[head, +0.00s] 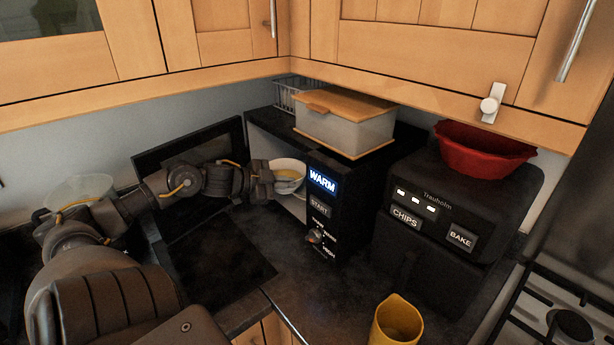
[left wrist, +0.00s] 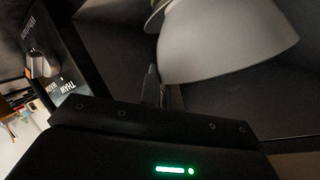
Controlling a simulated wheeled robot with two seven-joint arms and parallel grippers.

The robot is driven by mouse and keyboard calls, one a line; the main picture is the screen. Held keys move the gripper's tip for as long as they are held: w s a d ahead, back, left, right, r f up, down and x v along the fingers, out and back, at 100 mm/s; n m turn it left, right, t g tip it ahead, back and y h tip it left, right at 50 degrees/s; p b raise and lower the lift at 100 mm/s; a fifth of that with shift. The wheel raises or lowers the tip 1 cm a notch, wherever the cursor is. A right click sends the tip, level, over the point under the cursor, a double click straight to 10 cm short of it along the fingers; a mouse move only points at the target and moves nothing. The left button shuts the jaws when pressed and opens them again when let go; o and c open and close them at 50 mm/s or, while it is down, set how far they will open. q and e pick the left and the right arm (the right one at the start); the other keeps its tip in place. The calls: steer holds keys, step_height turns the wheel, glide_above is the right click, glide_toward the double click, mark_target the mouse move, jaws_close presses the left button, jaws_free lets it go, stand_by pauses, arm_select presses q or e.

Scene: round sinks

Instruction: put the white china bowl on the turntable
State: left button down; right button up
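The white china bowl (head: 287,168) is at the open mouth of the black microwave (head: 335,215), on its left side. My left gripper (head: 268,178) is shut on the bowl's rim from the left. The bowl fills the upper right of the left wrist view (left wrist: 230,45), with a finger at its rim and its foot towards the upper left. The turntable cannot be made out; the bowl, my arm and the microwave's front panel hide the cavity floor. My right gripper is not in view.
The microwave door (head: 190,150) stands open at the left, behind my arm. A lidded box (head: 345,130) sits on the microwave. Right of it is a black fryer-like appliance (head: 440,215) with a red bowl (head: 485,148) on top. A yellow cup (head: 397,322) stands at the front.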

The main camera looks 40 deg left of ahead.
mark_target(301, 175)
arm_select(q)
steer(key=w, duration=0.1)
steer(key=w+a, duration=0.1)
steer(key=w, duration=0.3)
steer(key=shift+w+a+r, duration=0.1)
steer(key=shift+a+r, duration=0.15)
steer(key=shift+a, duration=0.05)
steer(key=w, duration=0.2)
steer(key=w+a+p, duration=0.1)
steer(key=w, duration=0.1)
steer(key=shift+w+a, duration=0.15)
steer(key=shift+w, duration=0.1)
steer(key=shift+w+a+f+p, duration=0.15)
steer(key=shift+w+p, duration=0.15)
steer(key=shift+w, duration=0.25)
steer(key=shift+f, duration=0.1)
step_height(301, 175, down, 3)
steer(key=shift+r+p, duration=0.2)
steer(key=shift+p, duration=0.65)
steer(key=shift+f, duration=0.4)
steer(key=shift+f, duration=0.15)
